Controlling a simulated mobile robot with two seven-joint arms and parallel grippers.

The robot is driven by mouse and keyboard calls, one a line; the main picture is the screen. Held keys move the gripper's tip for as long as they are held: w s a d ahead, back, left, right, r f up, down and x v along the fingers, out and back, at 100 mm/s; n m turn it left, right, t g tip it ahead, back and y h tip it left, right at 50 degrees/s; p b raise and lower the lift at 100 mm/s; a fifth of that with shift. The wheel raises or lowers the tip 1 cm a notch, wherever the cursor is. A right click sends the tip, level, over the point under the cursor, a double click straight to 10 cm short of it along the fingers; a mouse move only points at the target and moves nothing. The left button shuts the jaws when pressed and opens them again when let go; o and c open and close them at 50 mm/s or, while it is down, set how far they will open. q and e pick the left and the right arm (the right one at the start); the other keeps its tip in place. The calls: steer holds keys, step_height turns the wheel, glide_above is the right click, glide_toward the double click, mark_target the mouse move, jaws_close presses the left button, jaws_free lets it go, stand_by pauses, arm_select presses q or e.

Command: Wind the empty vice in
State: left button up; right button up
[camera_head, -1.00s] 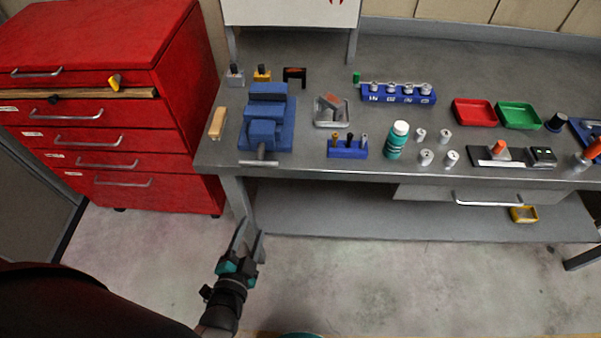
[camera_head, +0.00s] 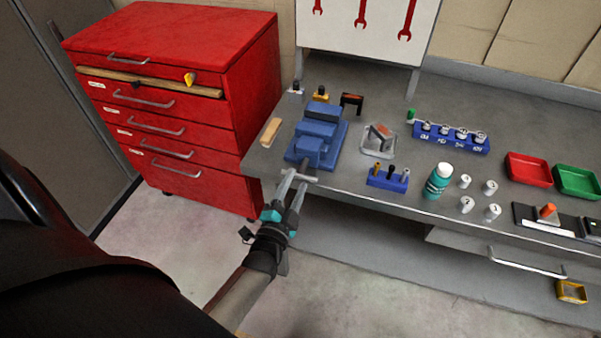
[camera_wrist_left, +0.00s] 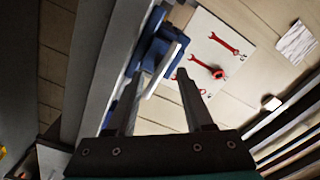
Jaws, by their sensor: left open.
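The blue vice (camera_head: 310,151) stands at the left end of the grey workbench, and I see nothing held between its jaws. Its pale handle bar (camera_head: 303,178) sticks out at the front, over the bench edge. My left gripper (camera_head: 293,181) is open at the handle bar, its fingertips close around it; I cannot tell whether they touch. In the left wrist view the vice (camera_wrist_left: 153,52) lies beyond the open left gripper (camera_wrist_left: 162,75), and the pale bar runs between the fingertips. My right gripper is not in view.
A wooden block (camera_head: 271,132) lies left of the vice. A metal tray (camera_head: 378,142), a blue holder (camera_head: 388,179) and a teal bottle (camera_head: 438,181) stand to its right. A red drawer cabinet (camera_head: 190,100) is close on the left. Floor in front is clear.

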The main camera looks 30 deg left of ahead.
mark_target(300, 171)
arm_select(q)
steer(key=shift+x, duration=2.1)
jaws_close()
